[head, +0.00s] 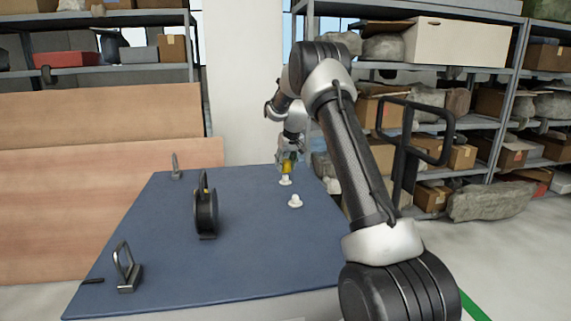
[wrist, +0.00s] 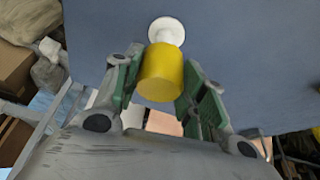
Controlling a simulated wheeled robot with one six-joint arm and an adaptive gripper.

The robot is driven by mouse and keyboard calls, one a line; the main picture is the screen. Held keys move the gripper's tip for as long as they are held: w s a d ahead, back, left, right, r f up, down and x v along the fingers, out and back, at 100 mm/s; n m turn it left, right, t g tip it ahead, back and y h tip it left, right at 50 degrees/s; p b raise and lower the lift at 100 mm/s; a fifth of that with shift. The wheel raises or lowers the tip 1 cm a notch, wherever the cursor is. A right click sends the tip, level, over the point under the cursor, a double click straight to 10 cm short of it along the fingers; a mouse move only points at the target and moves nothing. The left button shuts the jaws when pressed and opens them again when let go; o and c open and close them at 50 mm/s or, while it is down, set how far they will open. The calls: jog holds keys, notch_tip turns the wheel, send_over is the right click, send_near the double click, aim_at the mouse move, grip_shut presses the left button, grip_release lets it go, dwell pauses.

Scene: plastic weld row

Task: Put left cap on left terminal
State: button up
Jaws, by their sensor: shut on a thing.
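My gripper (head: 289,157) is shut on a yellow cap (head: 287,168) at the far right part of the blue table. In the wrist view the yellow cap (wrist: 160,73) sits between the green-padded fingers (wrist: 163,62). A white terminal (head: 285,182) with a round base stands directly below the cap in the head view. In the wrist view the white terminal (wrist: 167,31) shows just beyond the cap's end, partly hidden by it. I cannot tell whether cap and terminal touch. A second white terminal (head: 295,201) stands bare, nearer and slightly right.
The blue table (head: 255,255) also holds a black disc-shaped fixture (head: 205,212), a metal clamp-like piece (head: 127,269) at the front left and a small upright piece (head: 175,167) at the back left. The table's middle is clear. Loaded shelves (head: 490,130) stand behind on the right.

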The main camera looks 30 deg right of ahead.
aim_at(286, 176)
jog(key=shift+f, duration=1.25)
dwell(0.9)
jog(key=shift+f, duration=0.3)
jog(key=shift+f, duration=0.85)
dwell(0.9)
jog(key=o, duration=1)
jog(key=v, duration=1.2)
